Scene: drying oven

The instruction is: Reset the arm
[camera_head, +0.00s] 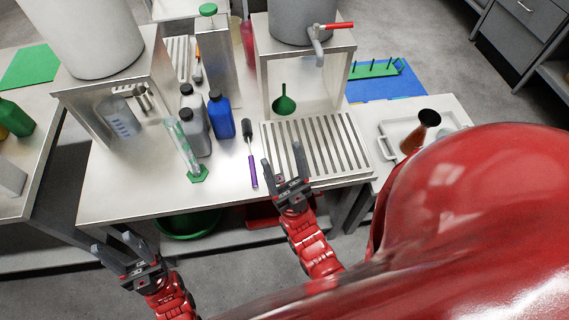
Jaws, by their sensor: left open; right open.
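My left gripper (121,249) is open and empty at the lower left, in front of the table's front edge. My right gripper (284,164) is open and empty, its fingers pointing at the slatted drain grate (335,142), with its tips over the near left part of the grate. Both red arms come up from the bottom of the view. A large red part of my own body covers the lower right and hides what lies behind it.
The metal table (130,185) holds grey bottles (194,130), a blue bottle (221,115), a green-based cylinder (186,150), a purple-handled brush (251,160) and a green funnel (284,102). A metal stand (262,60) bears a tank with a red-handled tap (325,28). A white tray (390,130) sits right.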

